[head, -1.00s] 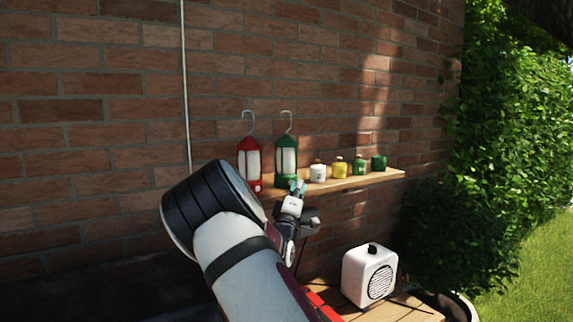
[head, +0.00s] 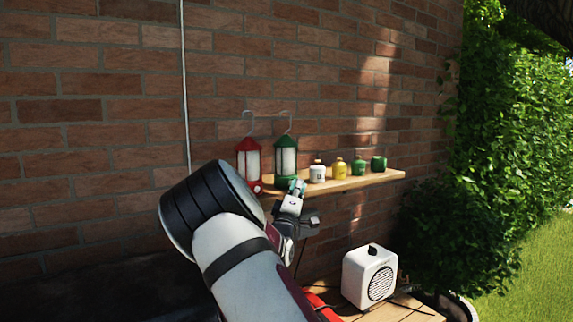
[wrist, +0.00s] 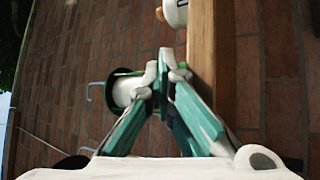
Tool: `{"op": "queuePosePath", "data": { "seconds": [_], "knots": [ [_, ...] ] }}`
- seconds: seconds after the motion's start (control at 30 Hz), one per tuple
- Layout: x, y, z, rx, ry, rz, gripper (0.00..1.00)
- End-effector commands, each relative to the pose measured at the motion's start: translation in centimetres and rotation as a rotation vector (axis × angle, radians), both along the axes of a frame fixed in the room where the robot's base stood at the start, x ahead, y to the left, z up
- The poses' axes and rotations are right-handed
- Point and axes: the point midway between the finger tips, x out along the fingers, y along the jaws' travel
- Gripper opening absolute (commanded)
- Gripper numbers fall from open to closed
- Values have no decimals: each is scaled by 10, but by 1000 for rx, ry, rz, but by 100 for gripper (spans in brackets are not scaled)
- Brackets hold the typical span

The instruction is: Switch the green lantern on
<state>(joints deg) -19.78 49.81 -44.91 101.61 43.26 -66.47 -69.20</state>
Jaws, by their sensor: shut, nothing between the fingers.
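The green lantern (head: 287,157) with pale panels and a wire hook stands on the wooden shelf, right of the red lantern. My gripper (head: 297,185) is shut and empty, its tips in front of the green lantern's base. In the wrist view the lantern (wrist: 124,92) shows sideways, partly hidden behind the fingers. The shut fingertips (wrist: 167,66) are close to the lantern's base end; I cannot tell whether they touch it. The lantern's switch is hidden behind the gripper, and I see no clear glow in its panels.
The red lantern (head: 249,160) stands close on the left, with a round pale knob at its base. A white jar (head: 318,173), a yellow jar (head: 340,170) and green jars line the shelf (head: 375,179) to the right. A white radio (head: 368,277) sits on the table below.

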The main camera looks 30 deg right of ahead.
Motion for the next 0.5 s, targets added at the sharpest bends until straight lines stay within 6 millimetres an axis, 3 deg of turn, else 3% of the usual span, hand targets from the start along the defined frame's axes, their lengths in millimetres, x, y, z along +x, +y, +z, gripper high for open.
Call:
{"op": "queuePosePath", "data": {
  "seconds": [0.03, 0.5],
  "knots": [
    [10, 10, -8, 5, 18, 24, 0],
    [2, 13, -14, 5, 21, 24, 0]
  ]
}}
